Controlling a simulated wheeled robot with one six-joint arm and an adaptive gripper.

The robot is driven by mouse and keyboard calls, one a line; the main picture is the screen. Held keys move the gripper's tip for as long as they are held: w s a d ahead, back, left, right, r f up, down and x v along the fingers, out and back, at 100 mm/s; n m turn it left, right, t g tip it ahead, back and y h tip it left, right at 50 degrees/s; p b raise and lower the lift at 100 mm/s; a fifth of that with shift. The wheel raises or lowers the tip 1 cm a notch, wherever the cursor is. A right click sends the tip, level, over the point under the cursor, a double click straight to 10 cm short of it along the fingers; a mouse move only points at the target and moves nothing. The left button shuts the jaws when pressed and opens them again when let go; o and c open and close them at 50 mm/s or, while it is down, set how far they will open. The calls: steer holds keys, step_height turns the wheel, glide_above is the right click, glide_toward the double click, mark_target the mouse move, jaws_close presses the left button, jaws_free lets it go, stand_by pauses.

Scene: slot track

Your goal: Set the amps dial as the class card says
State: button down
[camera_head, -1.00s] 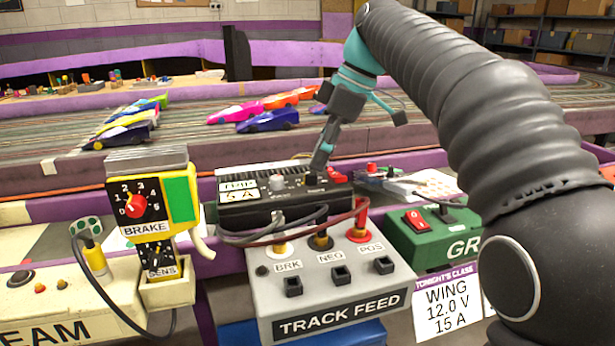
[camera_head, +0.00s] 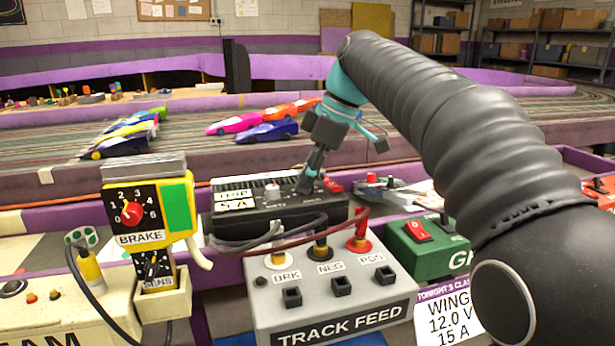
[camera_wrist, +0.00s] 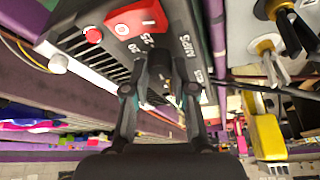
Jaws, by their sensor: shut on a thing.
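The class card (camera_head: 450,318) at the lower right reads WING, 12.0 V, 15 A. The black power supply (camera_head: 235,222) stands behind the track feed box, with a label that looks like TRIP 5 A. My gripper (camera_head: 307,184) reaches down to its top. In the wrist view my gripper (camera_wrist: 161,90) is shut on the dark amps dial (camera_wrist: 160,76), with one finger on each side. The word AMPS and the numbers 20 and 25 show beside it. The fingers hide much of the dial, and I cannot read its setting.
The track feed box (camera_head: 330,300) with plugged cables stands in front. The yellow brake controller (camera_head: 150,210) is at left, the green box (camera_head: 428,248) at right.

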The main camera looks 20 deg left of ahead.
steer(key=shift+s+d, duration=0.1)
steer(key=shift+d, duration=0.3)
steer(key=shift+d+m, duration=0.1)
steer(key=shift+m, duration=0.4)
steer(key=m+t+p, duration=0.1)
steer(key=m, duration=0.2)
steer(key=shift+t, duration=0.3)
steer(key=m+t+p, duration=0.1)
steer(key=m, duration=0.2)
steer(key=shift+s+m+h+p, duration=0.1)
steer(key=shift+m+h+p, duration=0.3)
steer(key=m+t+p, duration=0.1)
steer(key=m, duration=0.1)
steer(key=m+h+p, duration=0.1)
steer(key=m, duration=0.2)
steer(key=shift+s+t+p, duration=0.15)
steer(key=shift+t+p, duration=0.25)
steer(key=shift+a+m+t+h+p, duration=0.2)
steer(key=shift+m+h+p, duration=0.3)
steer(key=shift+m, duration=0.7)
steer(key=shift+a+m+t+h+p, duration=0.15)
steer(key=shift+m+h+p, duration=0.35)
steer(key=shift+m, duration=0.7)
steer(key=shift+f, duration=0.1)
